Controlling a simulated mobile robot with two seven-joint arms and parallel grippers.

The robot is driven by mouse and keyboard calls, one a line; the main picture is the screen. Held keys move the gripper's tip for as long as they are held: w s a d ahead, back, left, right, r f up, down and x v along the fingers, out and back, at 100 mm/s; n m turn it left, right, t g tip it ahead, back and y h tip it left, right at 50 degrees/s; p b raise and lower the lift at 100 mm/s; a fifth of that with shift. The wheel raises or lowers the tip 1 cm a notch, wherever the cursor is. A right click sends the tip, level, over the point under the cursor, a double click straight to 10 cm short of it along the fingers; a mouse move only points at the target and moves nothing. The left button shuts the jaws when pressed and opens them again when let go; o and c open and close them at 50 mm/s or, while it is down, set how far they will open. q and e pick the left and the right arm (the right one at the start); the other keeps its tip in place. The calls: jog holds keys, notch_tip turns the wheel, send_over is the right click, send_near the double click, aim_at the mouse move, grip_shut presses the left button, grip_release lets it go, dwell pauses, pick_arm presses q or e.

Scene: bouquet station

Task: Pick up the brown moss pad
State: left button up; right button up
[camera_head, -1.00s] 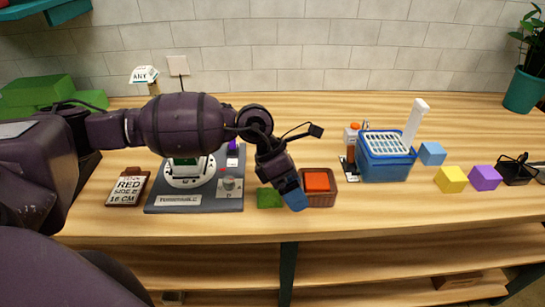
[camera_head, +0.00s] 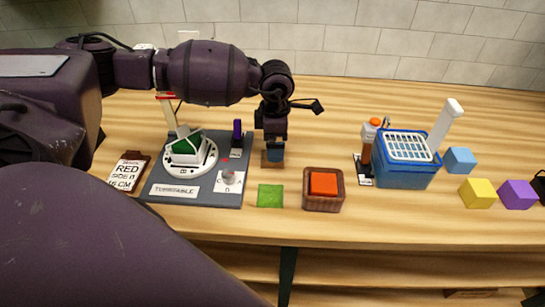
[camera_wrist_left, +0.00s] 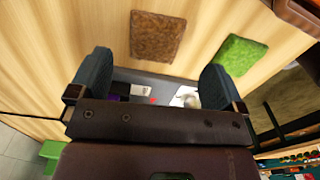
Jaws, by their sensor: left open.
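The brown moss pad (camera_head: 267,161) lies flat on the wooden counter, right of the turntable board and partly hidden behind my left gripper (camera_head: 275,152). In the left wrist view the brown pad (camera_wrist_left: 157,37) shows whole, just beyond the fingertips and roughly centred between them. My left gripper (camera_wrist_left: 156,66) is open and empty, with its fingers apart; it points down over the pad. The gap between fingers and pad is hard to judge. My right gripper is not in view.
A green moss pad (camera_head: 270,195) lies in front of the brown one. The turntable board (camera_head: 214,193) is on the left, a blue crate (camera_head: 405,181) farther right. Counter behind the basket is clear.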

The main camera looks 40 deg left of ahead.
pick_arm(q)
jog(key=shift+w+f, duration=0.15)
jog(key=shift+f, duration=1.15)
jog(key=shift+w+f, duration=0.15)
jog(key=shift+f, duration=1.15)
jog(key=c, duration=1)
